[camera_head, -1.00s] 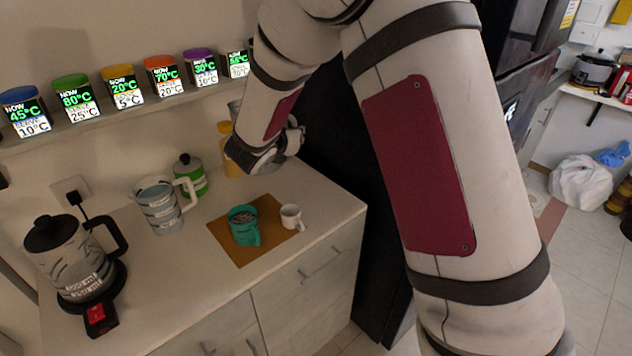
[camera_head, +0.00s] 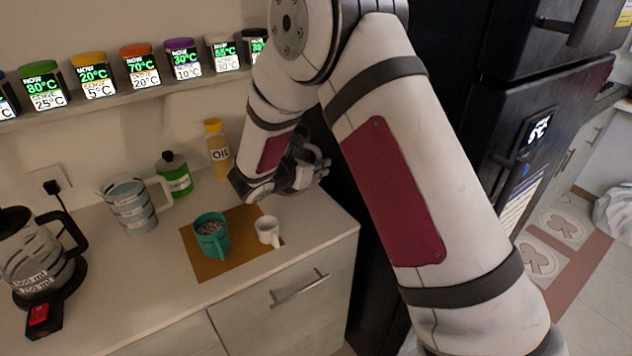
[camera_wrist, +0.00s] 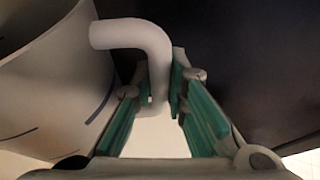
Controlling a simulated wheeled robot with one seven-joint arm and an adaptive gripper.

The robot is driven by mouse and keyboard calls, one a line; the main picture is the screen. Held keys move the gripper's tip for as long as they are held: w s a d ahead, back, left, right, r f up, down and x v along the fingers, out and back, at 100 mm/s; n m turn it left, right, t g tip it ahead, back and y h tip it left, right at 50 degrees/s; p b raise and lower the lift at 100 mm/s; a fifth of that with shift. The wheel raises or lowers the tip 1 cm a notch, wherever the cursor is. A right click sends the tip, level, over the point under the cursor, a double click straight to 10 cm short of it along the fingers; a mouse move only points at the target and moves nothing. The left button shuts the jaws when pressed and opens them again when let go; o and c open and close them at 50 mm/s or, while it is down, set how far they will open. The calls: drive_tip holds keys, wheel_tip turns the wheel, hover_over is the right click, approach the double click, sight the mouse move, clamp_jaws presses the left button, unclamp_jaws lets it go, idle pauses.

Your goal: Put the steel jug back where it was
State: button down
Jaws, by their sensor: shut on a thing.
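The steel jug (camera_wrist: 55,85) is a pale grey vessel with dark blue level marks and a thick rounded handle (camera_wrist: 135,35), at the left of the wrist view. My gripper (camera_wrist: 163,92) is shut on that handle, its green-lined fingers on either side of it. In the head view my gripper (camera_head: 312,170) is over the right end of the counter, beyond the mat.
On the counter (camera_head: 150,290) are a kettle (camera_head: 35,260), a pale measuring jug (camera_head: 130,207), a green bottle (camera_head: 175,175) and an oil bottle (camera_head: 217,150). A teal mug (camera_head: 211,236) and white cup (camera_head: 267,231) stand on a brown mat (camera_head: 215,270). A black fridge (camera_head: 540,100) is right.

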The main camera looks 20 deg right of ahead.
sight(318, 181)
drive_tip(key=shift+f, duration=2.3)
drive_tip(key=c, duration=1.6)
unclamp_jaws()
